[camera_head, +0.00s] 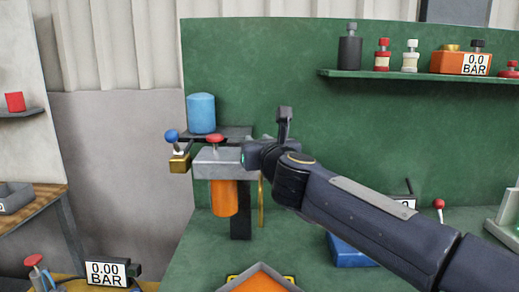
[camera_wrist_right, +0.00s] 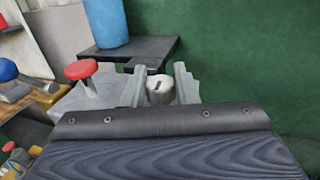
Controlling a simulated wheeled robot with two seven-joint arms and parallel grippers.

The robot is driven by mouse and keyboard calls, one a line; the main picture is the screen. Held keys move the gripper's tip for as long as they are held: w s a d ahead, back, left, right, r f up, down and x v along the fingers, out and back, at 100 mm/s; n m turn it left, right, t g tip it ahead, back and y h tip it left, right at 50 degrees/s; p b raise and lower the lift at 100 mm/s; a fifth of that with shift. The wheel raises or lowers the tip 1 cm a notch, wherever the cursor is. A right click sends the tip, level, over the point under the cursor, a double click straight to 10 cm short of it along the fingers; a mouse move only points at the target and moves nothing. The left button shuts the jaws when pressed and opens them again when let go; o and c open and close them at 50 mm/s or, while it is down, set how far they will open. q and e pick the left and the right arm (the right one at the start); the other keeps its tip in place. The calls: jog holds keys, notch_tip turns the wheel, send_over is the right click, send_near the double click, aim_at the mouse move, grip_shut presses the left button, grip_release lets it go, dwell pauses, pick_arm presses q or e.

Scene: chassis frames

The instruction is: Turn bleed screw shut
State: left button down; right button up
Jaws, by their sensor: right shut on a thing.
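The bleed screw (camera_wrist_right: 159,90) is a pale round head with a dark slot, seen in the right wrist view. It sits on the grey metal block (camera_head: 210,165), which carries a red knob (camera_head: 214,138) and an orange cylinder (camera_head: 224,198) below. My right gripper (camera_wrist_right: 159,84) is shut on the bleed screw, one grey finger on each side of its head. In the head view my right gripper (camera_head: 262,145) reaches the right end of the block and hides the screw. My left gripper is not in view.
A blue cylinder (camera_head: 201,113) stands on a dark bracket behind the block. A blue ball knob (camera_head: 172,135) on a brass part (camera_head: 179,163) juts out left. The green shelf (camera_head: 420,77) holds bottles and an orange gauge box (camera_head: 461,62). A 0.00 BAR display (camera_head: 108,272) is at lower left.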

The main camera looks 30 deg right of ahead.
jog(key=shift+m+h, duration=0.4)
jog(key=shift+h, duration=0.2)
jog(key=o, duration=1)
jog(key=shift+c, duration=0.2)
jog(key=v, duration=0.8)
jog(key=shift+w, duration=0.1)
